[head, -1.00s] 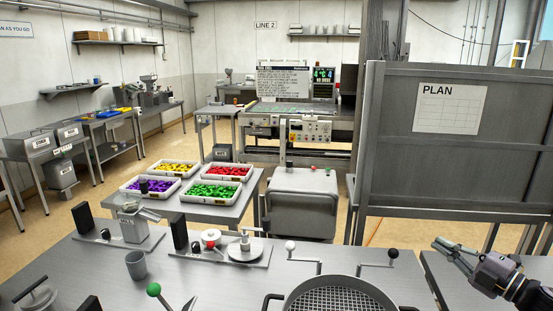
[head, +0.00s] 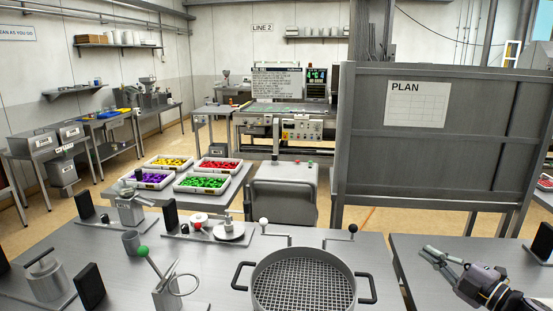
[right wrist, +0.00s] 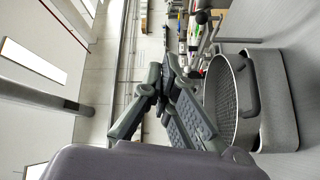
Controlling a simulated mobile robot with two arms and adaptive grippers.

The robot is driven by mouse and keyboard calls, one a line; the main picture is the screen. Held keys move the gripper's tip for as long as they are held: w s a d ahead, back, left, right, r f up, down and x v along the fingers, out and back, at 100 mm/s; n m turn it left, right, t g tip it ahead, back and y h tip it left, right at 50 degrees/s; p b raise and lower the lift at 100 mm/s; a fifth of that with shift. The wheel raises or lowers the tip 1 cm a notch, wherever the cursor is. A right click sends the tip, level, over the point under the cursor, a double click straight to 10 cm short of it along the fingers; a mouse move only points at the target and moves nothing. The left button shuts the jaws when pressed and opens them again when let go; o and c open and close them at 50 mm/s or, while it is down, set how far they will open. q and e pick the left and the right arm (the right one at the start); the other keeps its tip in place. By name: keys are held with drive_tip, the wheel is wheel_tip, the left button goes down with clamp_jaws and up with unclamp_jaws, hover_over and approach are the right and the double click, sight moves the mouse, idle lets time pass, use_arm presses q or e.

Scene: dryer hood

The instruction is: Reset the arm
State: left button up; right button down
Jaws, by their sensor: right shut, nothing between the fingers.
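My right gripper (head: 426,251) is at the lower right of the head view, shut and empty. It appears in front of the grey table (head: 405,262) on the right; the head view does not settle its height above it. In the right wrist view its fingers (right wrist: 166,75) come together with nothing between them. My left gripper and arm are not in view.
A round pan with a mesh bottom and black handles (head: 262,278) is on the front table (head: 215,270), left of my right gripper. It also shows in the right wrist view (right wrist: 222,128). A grey board marked PLAN (head: 470,135) stands behind.

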drive_tip(key=s+a+f+m+g+h, duration=0.1)
drive_tip(key=s+a+f+m+h, duration=0.3)
drive_tip(key=a+f, duration=0.35)
drive_tip(key=s+a+f+m+g+h, duration=0.1)
drive_tip(key=s+a+f+m+h, duration=0.25)
drive_tip(key=a+f+m, duration=0.45)
drive_tip(key=s+a+f+m+g+h, duration=0.1)
drive_tip(key=s+f+m+g, duration=0.2)
drive_tip(key=s, duration=0.7)
drive_tip(key=s+a+f+m+g, duration=0.1)
drive_tip(key=s+f+m+g, duration=0.2)
drive_tip(key=s, duration=0.7)
drive_tip(key=s+f+m+g+h, duration=0.1)
drive_tip(key=s+f+g, duration=0.3)
drive_tip(key=s, duration=0.6)
wheel_tip(320, 180, down, 32)
drive_tip(key=s+g+b, duration=0.2)
drive_tip(key=b, duration=0.4)
use_arm(q)
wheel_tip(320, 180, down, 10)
drive_tip(key=b, duration=0.4)
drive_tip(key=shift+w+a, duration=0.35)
use_arm(e)
drive_tip(key=s+d+f+g, duration=0.1)
drive_tip(key=s+d+f, duration=0.1)
drive_tip(key=s+f, duration=1.3)
wheel_tip(320, 180, down, 3)
drive_tip(key=shift+s+d+f, duration=0.15)
drive_tip(key=shift+s+d, duration=0.15)
drive_tip(key=shift+d, duration=0.05)
